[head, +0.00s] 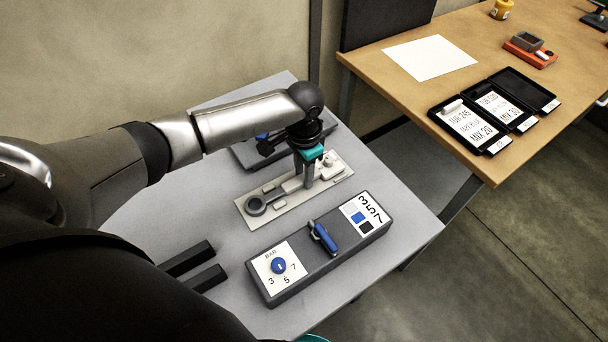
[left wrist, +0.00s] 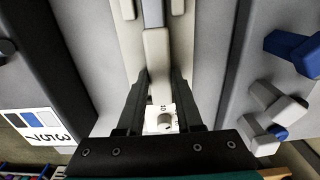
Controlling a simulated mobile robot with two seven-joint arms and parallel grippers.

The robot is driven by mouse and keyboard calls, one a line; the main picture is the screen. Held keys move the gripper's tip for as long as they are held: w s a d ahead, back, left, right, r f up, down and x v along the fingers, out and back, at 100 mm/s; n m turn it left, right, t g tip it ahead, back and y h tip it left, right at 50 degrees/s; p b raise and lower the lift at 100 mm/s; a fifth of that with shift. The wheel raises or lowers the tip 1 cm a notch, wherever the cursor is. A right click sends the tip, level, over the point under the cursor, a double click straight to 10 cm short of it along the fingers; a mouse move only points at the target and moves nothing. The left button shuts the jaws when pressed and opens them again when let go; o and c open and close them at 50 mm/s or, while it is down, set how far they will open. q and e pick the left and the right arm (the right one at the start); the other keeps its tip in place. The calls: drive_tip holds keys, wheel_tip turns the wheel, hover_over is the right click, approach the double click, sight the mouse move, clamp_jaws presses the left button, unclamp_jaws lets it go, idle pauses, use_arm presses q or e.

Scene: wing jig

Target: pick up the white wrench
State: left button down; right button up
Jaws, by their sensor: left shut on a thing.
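The white wrench (head: 291,186) lies along a pale beige plate (head: 240,205) on the grey table, with a grey ring (head: 255,205) at the near left end. My left gripper (head: 308,183) points down onto the wrench's handle and is shut on it. In the left wrist view the pale handle (left wrist: 157,55) runs between the two dark fingers (left wrist: 160,100), with a grey shaft beyond it. I cannot tell whether it is clear of the plate.
A dark panel (head: 320,262) with a blue knob, blue lever and number labels stands in front. A dark tray (head: 245,155) behind is partly hidden by my arm; its blue and white pieces show in the wrist view. A wooden table (head: 480,75) with black cases stands right.

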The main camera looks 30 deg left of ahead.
use_arm(q)
drive_tip(key=shift+r, duration=0.2)
wheel_tip(320, 180, up, 20)
drive_tip(key=p, duration=0.3)
drive_tip(key=shift+f, duration=0.15)
idle(0.7)
